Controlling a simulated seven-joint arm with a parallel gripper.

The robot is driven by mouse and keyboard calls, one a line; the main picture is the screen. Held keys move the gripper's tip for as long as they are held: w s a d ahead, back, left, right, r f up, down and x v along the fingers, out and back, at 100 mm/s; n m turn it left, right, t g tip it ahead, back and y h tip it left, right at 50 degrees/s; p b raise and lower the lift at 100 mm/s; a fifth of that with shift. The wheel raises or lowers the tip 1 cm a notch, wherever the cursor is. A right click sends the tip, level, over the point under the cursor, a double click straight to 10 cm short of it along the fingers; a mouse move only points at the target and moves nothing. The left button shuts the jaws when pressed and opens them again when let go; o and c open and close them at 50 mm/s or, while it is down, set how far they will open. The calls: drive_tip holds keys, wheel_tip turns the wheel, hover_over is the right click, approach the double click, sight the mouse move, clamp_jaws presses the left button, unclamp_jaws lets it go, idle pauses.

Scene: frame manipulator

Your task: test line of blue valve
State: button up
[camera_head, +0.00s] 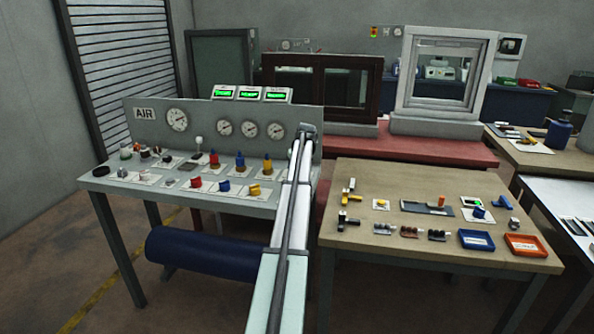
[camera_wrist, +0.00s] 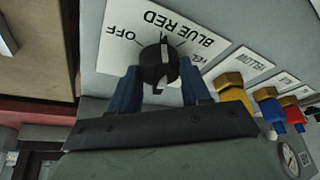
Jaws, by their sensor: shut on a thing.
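In the wrist view my gripper (camera_wrist: 160,84) is shut on a black selector knob (camera_wrist: 154,58), with one dark blue finger on each side. The knob sits on a white label plate (camera_wrist: 115,55) marked OFF, BLUE, RED and a partly hidden YEL. I cannot tell for sure which mark the knob points at. In the head view my arm hides the knob. The blue valve (camera_head: 240,162) stands upright between a red valve (camera_head: 214,159) and a yellow valve (camera_head: 267,166) on the grey bench; it also shows in the wrist view (camera_wrist: 272,110).
The AIR panel (camera_head: 146,113) with several round gauges (camera_head: 177,119) rises behind the bench. Three green-lit displays (camera_head: 249,94) stand on top. Smaller red, blue and yellow fittings (camera_head: 225,186) lie on cards in front. A wooden table (camera_head: 380,175) with parts and trays stands right.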

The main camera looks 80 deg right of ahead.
drive_tip(key=m+g, duration=0.1)
drive_tip(key=m, duration=0.2)
drive_tip(key=shift+w+a+h, duration=0.1)
drive_tip(key=shift+w+h, duration=0.05)
drive_tip(key=shift+h, duration=0.15)
drive_tip(key=shift+m+g, duration=0.7)
drive_tip(key=shift+m, duration=1.3)
drive_tip(key=o, duration=1.1)
drive_tip(key=shift+c, duration=0.2)
drive_tip(key=v, duration=1.3)
drive_tip(key=shift+w+a+r, duration=0.15)
drive_tip(key=shift+a+r, duration=0.1)
drive_tip(key=shift+r, duration=0.05)
